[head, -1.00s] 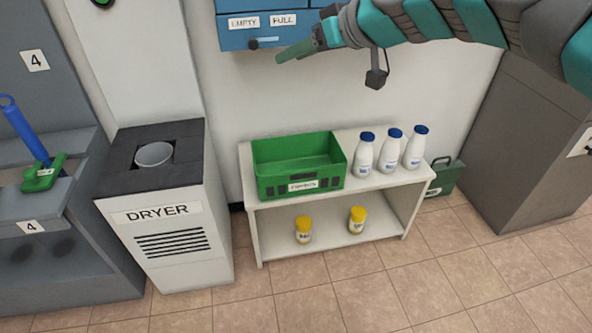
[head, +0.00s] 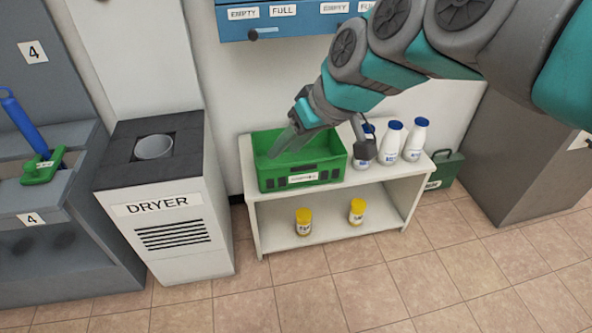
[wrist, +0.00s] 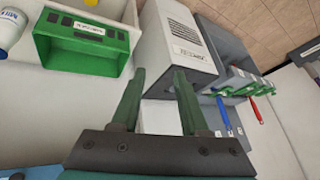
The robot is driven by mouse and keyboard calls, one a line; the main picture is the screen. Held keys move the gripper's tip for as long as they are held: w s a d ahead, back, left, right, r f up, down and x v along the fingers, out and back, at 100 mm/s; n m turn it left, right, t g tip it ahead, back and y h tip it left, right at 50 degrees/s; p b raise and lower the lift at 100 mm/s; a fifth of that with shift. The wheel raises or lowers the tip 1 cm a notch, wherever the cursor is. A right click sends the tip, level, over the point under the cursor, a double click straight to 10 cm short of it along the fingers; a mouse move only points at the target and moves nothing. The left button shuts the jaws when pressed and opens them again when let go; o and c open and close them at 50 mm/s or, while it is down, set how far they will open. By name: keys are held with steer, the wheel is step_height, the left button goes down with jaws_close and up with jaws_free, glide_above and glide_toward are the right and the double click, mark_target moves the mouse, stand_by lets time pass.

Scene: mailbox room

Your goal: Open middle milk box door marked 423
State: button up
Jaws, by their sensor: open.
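The blue milk boxes (head: 300,27) are on the wall at the top of the head view, cut off by the frame edge. They carry EMPTY and FULL labels, and a dark handle or latch (head: 262,34) shows at the lower left. No number 423 is readable, and my arm hides part of the right side. My gripper (head: 283,146) appears below the boxes, in front of or above the green crate; its exact depth is unclear. In the wrist view my gripper (wrist: 159,82) has its two green fingers apart with nothing between them.
The green crate (head: 290,181) and several white bottles with blue caps (head: 413,141) stand on a white shelf (head: 262,222). Two yellow-capped jars (head: 304,222) are below. The white dryer (head: 165,240) is left, a grey cabinet (head: 520,150) right. Floor in front is clear.

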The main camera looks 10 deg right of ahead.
steer(key=shift+m+g+h, duration=0.3)
steer(key=shift+g+h, duration=0.1)
steer(key=shift+g, duration=0.2)
steer(key=shift+s+d+f, duration=0.15)
steer(key=shift+s+f, duration=0.7)
steer(key=shift+s+d+f, duration=0.1)
steer(key=shift+s+f, duration=0.7)
steer(key=shift+s, duration=0.05)
